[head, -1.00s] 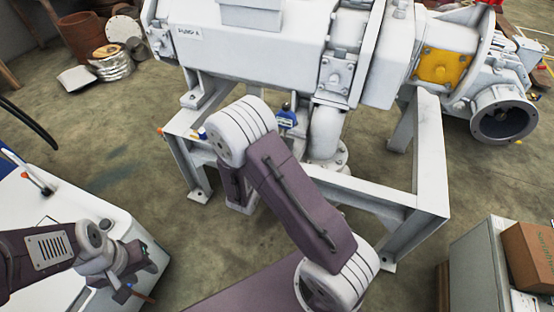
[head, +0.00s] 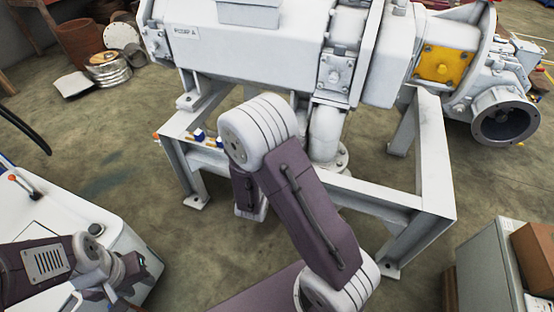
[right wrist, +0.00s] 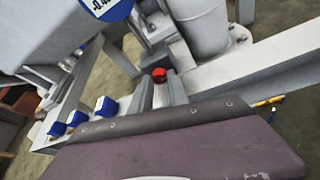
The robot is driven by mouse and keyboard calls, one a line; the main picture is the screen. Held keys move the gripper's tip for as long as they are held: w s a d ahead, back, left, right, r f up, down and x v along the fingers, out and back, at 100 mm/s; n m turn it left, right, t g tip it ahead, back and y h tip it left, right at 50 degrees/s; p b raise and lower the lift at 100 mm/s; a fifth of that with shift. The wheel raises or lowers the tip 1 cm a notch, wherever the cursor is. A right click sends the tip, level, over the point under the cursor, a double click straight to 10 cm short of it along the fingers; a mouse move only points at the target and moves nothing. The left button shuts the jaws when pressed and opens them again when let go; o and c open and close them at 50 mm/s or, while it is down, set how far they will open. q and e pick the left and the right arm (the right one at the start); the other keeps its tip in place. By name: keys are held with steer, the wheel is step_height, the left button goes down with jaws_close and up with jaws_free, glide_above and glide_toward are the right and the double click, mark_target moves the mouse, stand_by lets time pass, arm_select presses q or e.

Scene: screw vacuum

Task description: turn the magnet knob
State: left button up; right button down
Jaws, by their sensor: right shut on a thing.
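A small red knob (right wrist: 159,75) shows in the right wrist view, between the grey fingers of my right gripper (right wrist: 160,90), which is shut on it. A blue gauge (right wrist: 105,8) with a white number display is cut off by the top edge of that view. In the head view my right arm covers its own gripper and the knob. My left gripper (head: 135,275) is low at the left, away from the machine; its jaws are too unclear to tell.
The white vacuum machine (head: 240,45) stands on a grey steel frame (head: 385,200). Small blue blocks (right wrist: 105,106) sit along a frame beam. A white cart (head: 45,215) is at left, a cabinet (head: 485,270) with a brown box at lower right. Open floor lies between.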

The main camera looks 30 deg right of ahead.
steer(key=c, duration=1.5)
jaws_free()
steer(key=shift+c, duration=0.2)
steer(key=p+v, duration=0.8)
steer(key=v, duration=0.1)
steer(key=shift+f, duration=0.1)
